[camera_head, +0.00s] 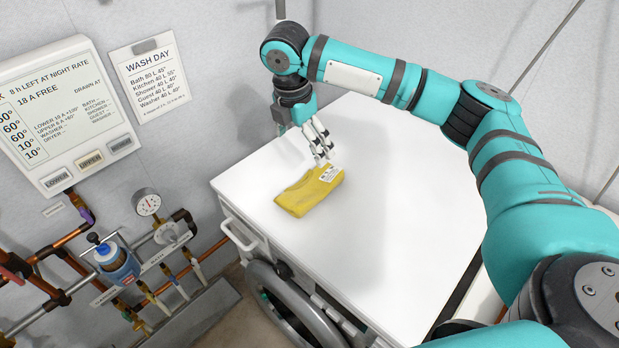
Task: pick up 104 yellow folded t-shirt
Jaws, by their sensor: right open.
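The yellow folded t-shirt (302,197) lies flat on the white top of a washer-like machine (400,230), near its left part. A small white label with dark print sits on its far right corner. My right gripper (322,160) points down just above the far edge of the shirt, by the label. It is open, with nothing between its fingers. I cannot tell whether the fingertips touch the shirt. My left gripper does not show.
The white top is bare to the right of the shirt. A wall panel (65,110) and a "WASH DAY" sheet (150,78) hang at the left. Copper pipes, a gauge (147,203) and a blue bottle (117,262) are below them. A handle (238,235) sticks out from the machine's front.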

